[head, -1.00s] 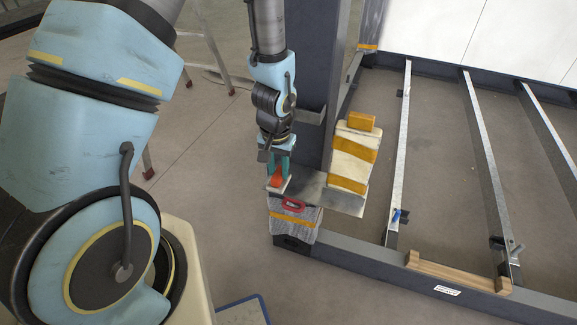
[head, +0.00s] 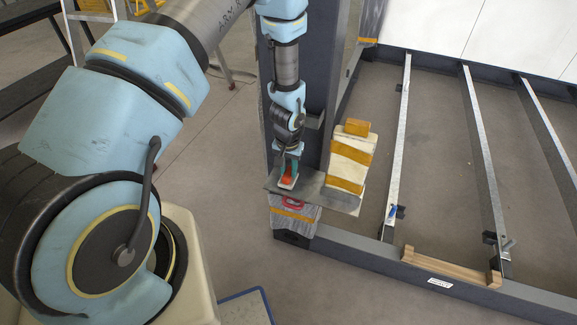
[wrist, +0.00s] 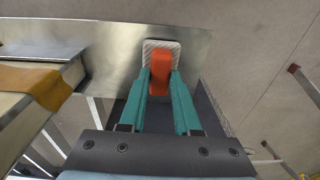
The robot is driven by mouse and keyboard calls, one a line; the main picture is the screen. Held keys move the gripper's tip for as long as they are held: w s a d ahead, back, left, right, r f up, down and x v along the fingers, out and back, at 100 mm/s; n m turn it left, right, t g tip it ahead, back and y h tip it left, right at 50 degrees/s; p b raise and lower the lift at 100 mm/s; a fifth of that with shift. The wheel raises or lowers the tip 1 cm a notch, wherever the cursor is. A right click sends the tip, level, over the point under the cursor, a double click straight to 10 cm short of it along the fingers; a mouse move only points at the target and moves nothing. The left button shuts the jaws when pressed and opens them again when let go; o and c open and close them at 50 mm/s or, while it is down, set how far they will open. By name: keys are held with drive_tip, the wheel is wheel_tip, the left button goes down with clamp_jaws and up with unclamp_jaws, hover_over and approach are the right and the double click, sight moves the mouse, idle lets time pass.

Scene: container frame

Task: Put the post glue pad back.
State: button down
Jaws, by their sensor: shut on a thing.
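My gripper (head: 290,166) is shut on an orange block (wrist: 160,73) with a pale, textured pad (wrist: 161,46) at its end, which I take to be the glue pad. In the wrist view the teal fingers lie on both sides of the orange block. In the head view the pad (head: 287,183) is over the left part of a grey metal plate (head: 325,195) beside the dark post (head: 312,100). Whether the pad touches the plate I cannot tell.
A cream block with orange bands (head: 349,160) stands on the plate's right part. Below the plate are a grey wrapped piece with an orange strap (head: 294,217) and a red item (head: 292,203), partly covered. Metal rails (head: 398,140) lie to the right.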

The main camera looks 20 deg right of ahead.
drive_tip(key=shift+f, duration=0.1)
drive_tip(key=shift+f, duration=0.15)
drive_tip(key=c, duration=0.6)
unclamp_jaws()
